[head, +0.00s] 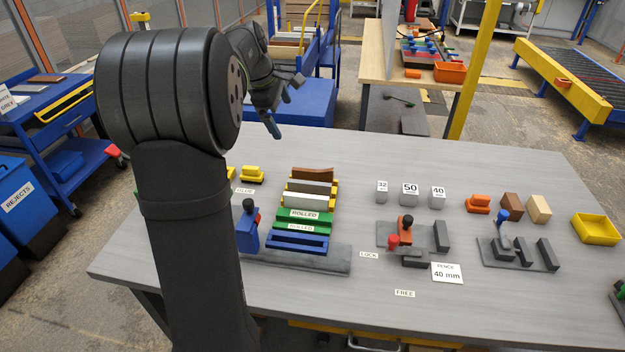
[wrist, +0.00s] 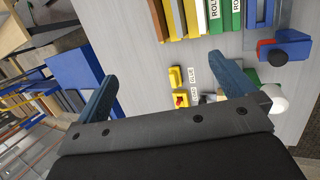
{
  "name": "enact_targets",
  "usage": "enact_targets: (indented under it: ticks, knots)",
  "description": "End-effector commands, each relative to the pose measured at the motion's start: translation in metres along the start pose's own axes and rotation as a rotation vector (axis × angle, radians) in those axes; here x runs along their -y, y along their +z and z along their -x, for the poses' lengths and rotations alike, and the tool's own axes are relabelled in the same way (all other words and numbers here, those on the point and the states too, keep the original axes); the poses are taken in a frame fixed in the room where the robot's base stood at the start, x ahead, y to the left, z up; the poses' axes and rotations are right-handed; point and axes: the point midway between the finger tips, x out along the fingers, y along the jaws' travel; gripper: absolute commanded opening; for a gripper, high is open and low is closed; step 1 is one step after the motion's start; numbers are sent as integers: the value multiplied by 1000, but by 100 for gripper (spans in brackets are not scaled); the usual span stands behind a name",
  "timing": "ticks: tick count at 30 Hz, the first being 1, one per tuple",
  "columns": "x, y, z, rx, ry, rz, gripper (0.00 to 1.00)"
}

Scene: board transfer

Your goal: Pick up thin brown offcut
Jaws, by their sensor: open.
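A thin brown board (head: 313,173) with an uneven upper edge lies in the rear slot of the rack on the table, the likeliest match for the offcut. It also shows in the wrist view (wrist: 158,20) at the top, as the leftmost strip of the row. My gripper (head: 281,108) is raised behind and left of the rack in the head view, apart from the board. In the wrist view my gripper (wrist: 166,90) has its two blue fingers wide apart with nothing between them.
Grey (head: 308,187) and white (head: 305,201) boards sit in front of the brown one, then green and blue holders. A blue clamp (head: 247,228) stands left of the rack. Fixtures and blocks fill the right side. The table's rear middle is clear.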

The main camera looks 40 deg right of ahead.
Motion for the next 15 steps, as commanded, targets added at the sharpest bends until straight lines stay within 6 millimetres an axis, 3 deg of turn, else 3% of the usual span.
enact_targets:
  ticks: [3, 11, 15]
  knots:
    - [0, 0, 9, -1, 2, 0, 100]
    - [0, 0, 10, 0, 0, 0, 100]
    - [0, 0, 10, -1, 0, 0, 76]
